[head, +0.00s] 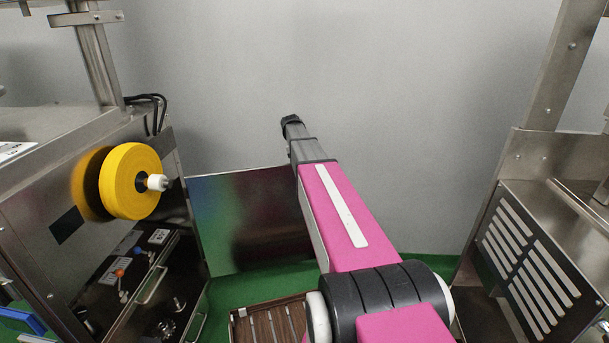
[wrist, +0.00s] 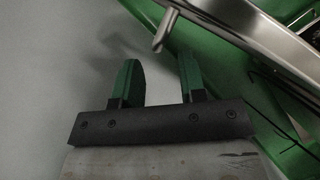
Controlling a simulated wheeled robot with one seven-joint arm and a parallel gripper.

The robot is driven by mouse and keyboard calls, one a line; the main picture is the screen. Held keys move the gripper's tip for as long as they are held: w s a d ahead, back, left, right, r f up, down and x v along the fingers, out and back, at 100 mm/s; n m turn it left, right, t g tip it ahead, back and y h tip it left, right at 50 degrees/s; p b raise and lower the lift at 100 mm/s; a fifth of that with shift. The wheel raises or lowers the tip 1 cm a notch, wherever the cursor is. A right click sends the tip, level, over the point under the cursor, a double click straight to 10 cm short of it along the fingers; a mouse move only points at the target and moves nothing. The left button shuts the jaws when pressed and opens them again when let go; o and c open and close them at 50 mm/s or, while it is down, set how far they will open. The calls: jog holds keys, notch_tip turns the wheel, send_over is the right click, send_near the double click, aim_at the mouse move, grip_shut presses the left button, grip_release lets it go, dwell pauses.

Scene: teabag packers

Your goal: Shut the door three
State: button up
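A dark, reflective metal panel (head: 245,225) stands out from the left machine in the head view and looks like an open door. I cannot tell if it is door three. My arm reaches away past its right edge, and my gripper (head: 291,121) is at the far end, small and seen from behind. In the wrist view my gripper (wrist: 160,78) has two green fingers spread apart with nothing between them. A short metal handle or peg (wrist: 165,30) sticks out beside a metal edge (wrist: 235,42), just beyond the fingers and apart from them.
The left machine (head: 35,205) carries a yellow roll (head: 131,181) and small knobs. A metal machine with a slotted panel (head: 530,265) stands at the right. A brown slatted object (head: 268,322) lies low in front on the green floor (head: 225,292). A grey wall (head: 380,90) closes off the back.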

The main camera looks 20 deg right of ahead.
jog(key=x, duration=0.5)
grip_shut()
